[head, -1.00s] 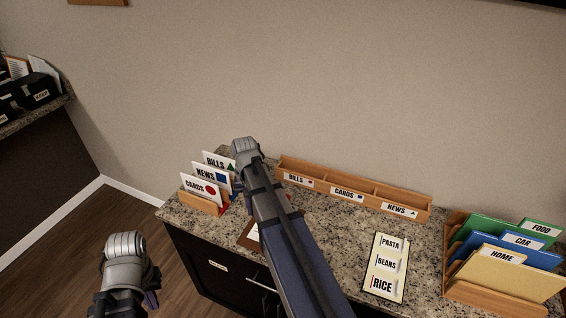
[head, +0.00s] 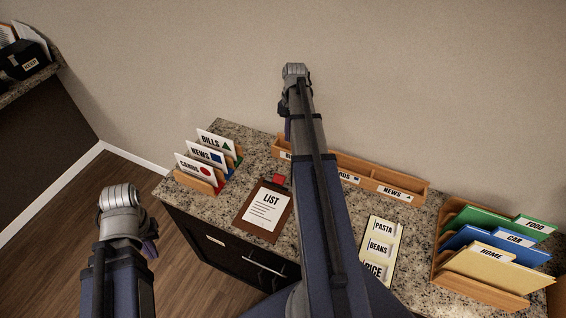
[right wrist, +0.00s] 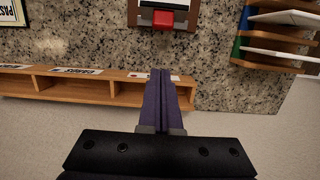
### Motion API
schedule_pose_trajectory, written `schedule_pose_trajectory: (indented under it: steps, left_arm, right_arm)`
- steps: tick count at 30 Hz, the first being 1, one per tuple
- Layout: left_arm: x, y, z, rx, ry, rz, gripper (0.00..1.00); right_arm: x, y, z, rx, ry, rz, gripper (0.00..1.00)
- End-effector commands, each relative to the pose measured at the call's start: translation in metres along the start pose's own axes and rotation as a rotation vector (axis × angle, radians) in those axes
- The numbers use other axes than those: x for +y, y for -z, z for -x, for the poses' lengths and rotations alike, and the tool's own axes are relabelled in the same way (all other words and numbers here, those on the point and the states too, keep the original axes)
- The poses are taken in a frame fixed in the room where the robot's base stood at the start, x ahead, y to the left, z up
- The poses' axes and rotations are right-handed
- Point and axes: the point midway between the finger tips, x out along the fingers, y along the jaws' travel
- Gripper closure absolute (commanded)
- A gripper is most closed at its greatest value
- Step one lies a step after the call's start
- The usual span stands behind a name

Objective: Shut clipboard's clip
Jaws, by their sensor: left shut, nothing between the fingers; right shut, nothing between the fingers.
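The clipboard (head: 241,222) lies on the granite counter with a white sheet marked LIST on it. Its red clip (head: 279,180) is at the far end of the board; I cannot tell its exact angle. The clip (right wrist: 163,20) also shows at the top of the right wrist view, with a strip of the clipboard around it. My right gripper (head: 288,135) is shut and empty, apart from the clip and on its wall side. Its closed purple fingers (right wrist: 160,75) show in the wrist view. My left gripper (head: 152,248) is shut and empty, left of the counter.
A wooden three-slot tray (head: 404,196) lies along the wall behind the clipboard. A card rack (head: 197,183) stands left of it. A PASTA, BEANS, RICE board (head: 380,247) and a folder rack (head: 470,288) are to the right. My right arm hides part of the counter.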

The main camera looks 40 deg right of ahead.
Motion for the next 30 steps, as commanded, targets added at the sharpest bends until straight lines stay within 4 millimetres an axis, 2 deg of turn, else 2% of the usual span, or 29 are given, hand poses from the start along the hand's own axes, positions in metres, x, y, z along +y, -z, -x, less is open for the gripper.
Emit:
schedule_pose_trajectory:
  steps: [5,11,30]
  left_arm:
    - [0.001,0.000,-0.005,0.000,0.000,-0.001,1.00]
    - [0.002,0.001,-0.022,0.000,0.001,-0.004,1.00]
    - [0.010,0.006,-0.108,0.000,0.001,-0.004,1.00]
  right_arm:
    - [0.000,0.000,-0.006,0.000,0.000,0.001,1.00]
    - [0.000,0.000,-0.022,0.000,0.000,0.001,1.00]
    - [0.000,0.001,-0.110,0.000,0.000,0.002,1.00]
